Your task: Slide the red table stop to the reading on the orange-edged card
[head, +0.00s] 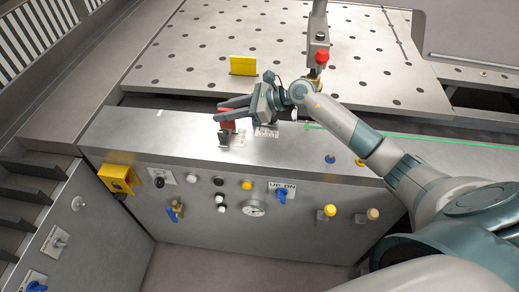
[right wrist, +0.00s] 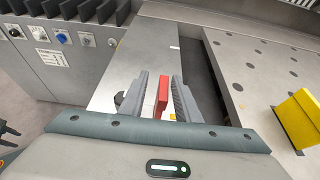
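The red table stop (head: 226,113) sits on a dark foot on the steel console top (head: 180,128). My right gripper (head: 222,107) reaches in from the right at the stop. In the right wrist view the red stop (right wrist: 163,93) stands between the two grey fingers of my right gripper (right wrist: 160,92). A gap shows at the left finger; the right finger is very close, and contact cannot be told. Small pale markings (head: 267,131) lie on the console top beside the stop. I cannot make out an orange-edged card or any reading.
A yellow block (head: 243,66) stands on the perforated table (head: 190,50) behind the console. The console front carries knobs, a gauge (head: 254,208) and a yellow box (head: 118,179). The console top left of the stop is clear.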

